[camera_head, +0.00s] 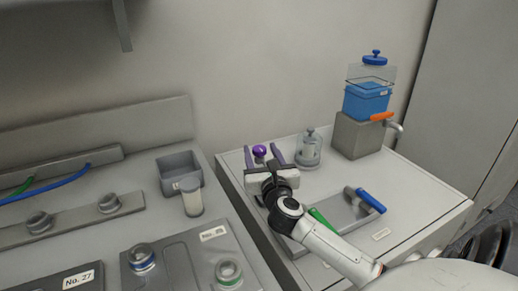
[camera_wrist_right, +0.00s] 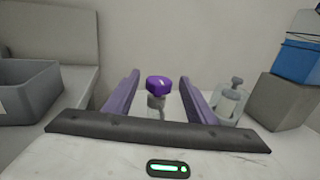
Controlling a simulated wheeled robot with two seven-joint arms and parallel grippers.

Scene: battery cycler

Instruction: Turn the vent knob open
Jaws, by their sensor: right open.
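The vent knob, a purple cap (camera_head: 260,150) on a pale stem, stands near the back left of the right-hand cabinet top. It also shows in the right wrist view (camera_wrist_right: 159,85), upright and in the middle. My right gripper (camera_head: 261,154) is open, its two purple fingers pointing toward the wall. In the wrist view the knob appears between the fingers (camera_wrist_right: 160,92), with a gap on each side. I cannot tell how deep between them it is. The lower stem is partly hidden by my gripper's dark front edge. My left gripper is not in view.
A clear lidded jar (camera_head: 309,150) stands just right of the knob. Farther right, a blue container (camera_head: 366,103) sits on a grey block (camera_head: 361,135) beside an orange-handled tap (camera_head: 383,117). A tray with blue and green handles (camera_head: 345,213) lies in front. A grey bin (camera_head: 180,170) stands left.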

